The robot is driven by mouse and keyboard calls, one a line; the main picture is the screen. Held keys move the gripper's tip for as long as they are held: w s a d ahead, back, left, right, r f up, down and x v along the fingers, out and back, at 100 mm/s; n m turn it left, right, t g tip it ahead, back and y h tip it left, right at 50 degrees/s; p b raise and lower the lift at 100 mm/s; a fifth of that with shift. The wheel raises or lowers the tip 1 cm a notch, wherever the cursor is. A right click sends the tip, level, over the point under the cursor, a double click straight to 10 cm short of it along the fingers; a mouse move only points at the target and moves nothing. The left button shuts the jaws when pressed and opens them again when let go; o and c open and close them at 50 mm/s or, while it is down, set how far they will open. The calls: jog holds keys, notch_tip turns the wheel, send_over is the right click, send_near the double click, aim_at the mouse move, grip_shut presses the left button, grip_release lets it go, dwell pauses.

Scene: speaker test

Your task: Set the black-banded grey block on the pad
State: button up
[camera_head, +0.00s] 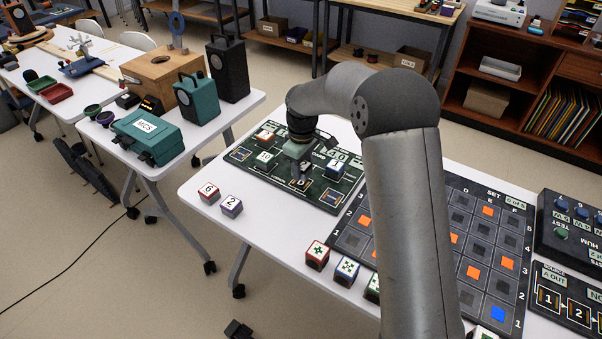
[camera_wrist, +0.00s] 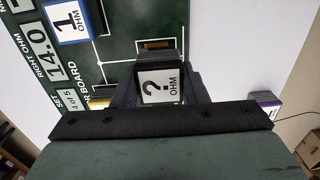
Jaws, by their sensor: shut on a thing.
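My gripper (camera_wrist: 160,92) is shut on a grey block with dark sides (camera_wrist: 161,84), its white top marked "? OHM". In the head view my gripper (camera_head: 301,178) is low over the dark green board (camera_head: 240,155); the block is mostly hidden there. I cannot tell whether it touches the board. A yellow-edged pad (camera_wrist: 155,44) shows just beyond the block in the wrist view. Another yellow-edged pad (camera_head: 333,197) lies near the board's right corner. A blue block marked "1 OHM" (camera_wrist: 72,20) sits on the board, also seen in the head view (camera_head: 334,168).
A "10" block (camera_head: 264,158) and a red block (camera_head: 264,137) are on the board's left part. Blocks marked "6" (camera_head: 208,193) and "2" (camera_head: 231,206) stand on the bare white table in front. A gridded board (camera_head: 475,235) lies to the right.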

aim_at(301, 182)
jog(key=shift+w+a+f, duration=0.2)
jog(key=shift+w+f, duration=0.15)
jog(key=shift+f, duration=1.6)
jog(key=shift+f, duration=0.1)
jog(key=shift+f, duration=0.15)
jog(key=o, duration=1)
